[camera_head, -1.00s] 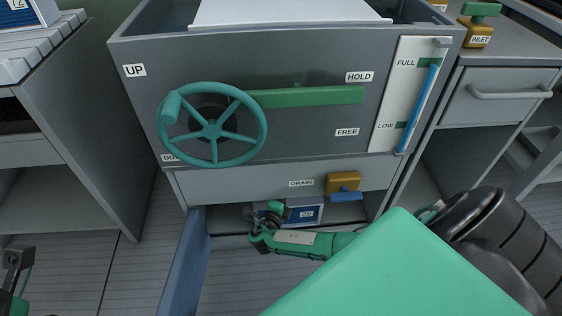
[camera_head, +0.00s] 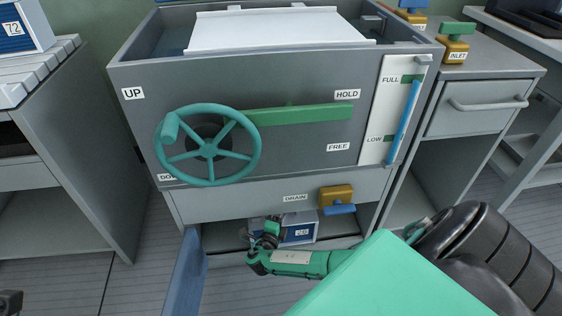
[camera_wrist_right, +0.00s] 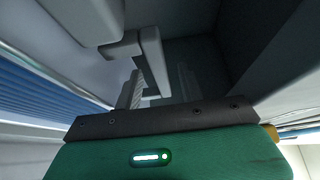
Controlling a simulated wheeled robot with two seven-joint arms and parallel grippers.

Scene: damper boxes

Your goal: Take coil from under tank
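The coil (camera_head: 300,232), a box with a blue ribbed face and a white label, sits in the open space under the grey tank (camera_head: 280,150). Its left part is hidden behind my right gripper (camera_head: 263,231), which reaches in at its left front. In the right wrist view, a blue ribbed surface (camera_wrist_right: 40,85) lies at the left, and a grey bracket-like shape (camera_wrist_right: 145,55) is just beyond the gripper's dark front plate. The frames do not clearly show whether the fingers are closed on anything. Only a sliver of my left arm shows at the bottom left corner.
A teal handwheel (camera_head: 208,145) and green lever (camera_head: 305,115) are on the tank front. A yellow drain valve with a blue handle (camera_head: 338,198) hangs above the opening. An open blue door panel (camera_head: 189,274) stands at its left. Cabinets flank both sides.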

